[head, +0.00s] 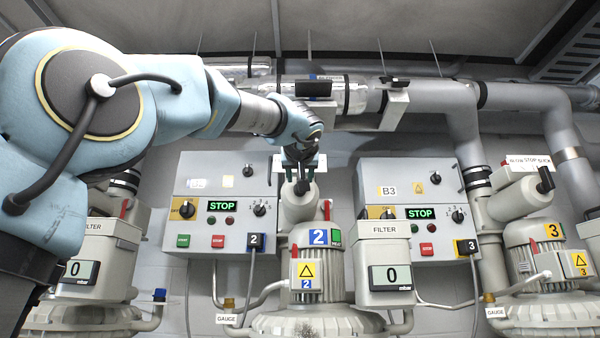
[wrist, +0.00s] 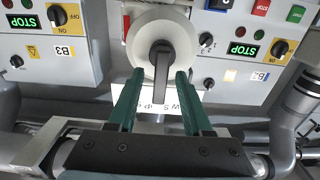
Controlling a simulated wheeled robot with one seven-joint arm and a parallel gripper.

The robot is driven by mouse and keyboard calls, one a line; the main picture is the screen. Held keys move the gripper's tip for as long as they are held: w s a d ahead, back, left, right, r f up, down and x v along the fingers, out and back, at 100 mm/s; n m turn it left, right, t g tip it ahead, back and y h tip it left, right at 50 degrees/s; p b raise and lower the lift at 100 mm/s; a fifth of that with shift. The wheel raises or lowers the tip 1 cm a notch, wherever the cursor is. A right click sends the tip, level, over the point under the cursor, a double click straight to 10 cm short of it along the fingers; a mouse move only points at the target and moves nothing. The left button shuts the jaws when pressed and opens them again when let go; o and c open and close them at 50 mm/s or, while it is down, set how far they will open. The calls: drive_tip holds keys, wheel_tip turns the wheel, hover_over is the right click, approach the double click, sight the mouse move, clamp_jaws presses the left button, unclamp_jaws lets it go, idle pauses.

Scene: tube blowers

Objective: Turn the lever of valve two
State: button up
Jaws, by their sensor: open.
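Valve two sits on the pale grey pipe elbow (head: 299,206) above the blower marked 2. Its black lever (wrist: 161,72) shows in the wrist view, its handle pointing from the round hub towards my gripper's base. My gripper (wrist: 158,75) is open, with one green finger on each side of the lever and a visible gap on both sides. In the head view my gripper (head: 301,178) is at the top of the elbow and hides part of the lever. A white label (wrist: 97,103) behind the fingers is partly covered.
Control boxes two (head: 220,187) and three (head: 412,188) flank the valve, both showing STOP. Valve three's lever (head: 545,180) is at the right. A large horizontal pipe (head: 430,97) runs above. Filter housings (head: 385,245) stand lower down.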

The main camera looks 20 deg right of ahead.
drive_tip(key=shift+w+d, duration=0.25)
drive_tip(key=shift+w, duration=0.4)
clamp_jaws()
